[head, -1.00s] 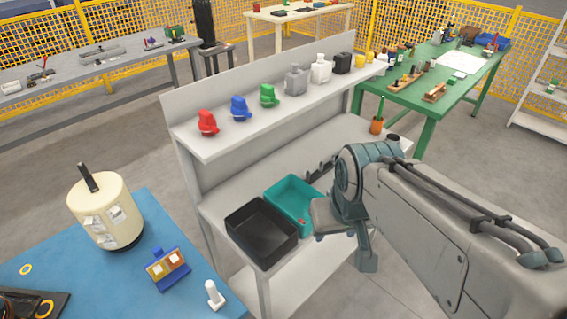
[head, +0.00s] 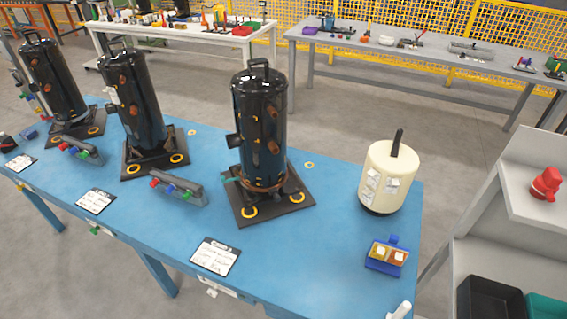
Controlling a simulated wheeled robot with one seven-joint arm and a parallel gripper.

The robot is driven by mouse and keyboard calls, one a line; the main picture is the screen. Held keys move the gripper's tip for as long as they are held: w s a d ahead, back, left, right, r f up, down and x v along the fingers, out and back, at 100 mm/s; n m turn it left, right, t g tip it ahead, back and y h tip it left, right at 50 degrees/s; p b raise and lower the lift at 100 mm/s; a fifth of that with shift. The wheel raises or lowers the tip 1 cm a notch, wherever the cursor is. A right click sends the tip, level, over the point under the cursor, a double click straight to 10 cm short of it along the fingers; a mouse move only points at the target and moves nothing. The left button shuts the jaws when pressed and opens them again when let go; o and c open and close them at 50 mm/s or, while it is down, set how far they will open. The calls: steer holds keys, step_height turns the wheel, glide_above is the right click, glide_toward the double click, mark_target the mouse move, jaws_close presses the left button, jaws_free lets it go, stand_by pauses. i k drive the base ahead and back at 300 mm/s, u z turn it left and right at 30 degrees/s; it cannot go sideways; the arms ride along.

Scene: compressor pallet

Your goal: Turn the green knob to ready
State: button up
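Small green parts show in several places, and I cannot tell which one is the green knob. One green knob (head: 187,195) sits on a grey block with red and blue knobs, in front of the middle and right black compressors. A similar green knob (head: 82,154) is on the block further left. A small green part (head: 95,231) is at the table's front edge. Another green part (head: 228,178) is by the right compressor (head: 262,125). I cannot read a ready mark or any knob setting.
The blue table (head: 330,235) also holds clipboards (head: 215,257), a cream cylinder (head: 388,178) and a blue block with two tiles (head: 386,256). A grey shelf (head: 540,212) with a red item (head: 545,184) stands at the right. The floor in front of the table is clear.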

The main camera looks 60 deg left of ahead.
mark_target(94, 230)
steer(key=u, duration=3.5)
steer(key=i, duration=0.3)
steer(key=u, duration=0.95)
steer(key=i, duration=1.7)
steer(key=z, duration=1.15)
steer(key=i, duration=0.35)
steer(key=z, duration=0.3)
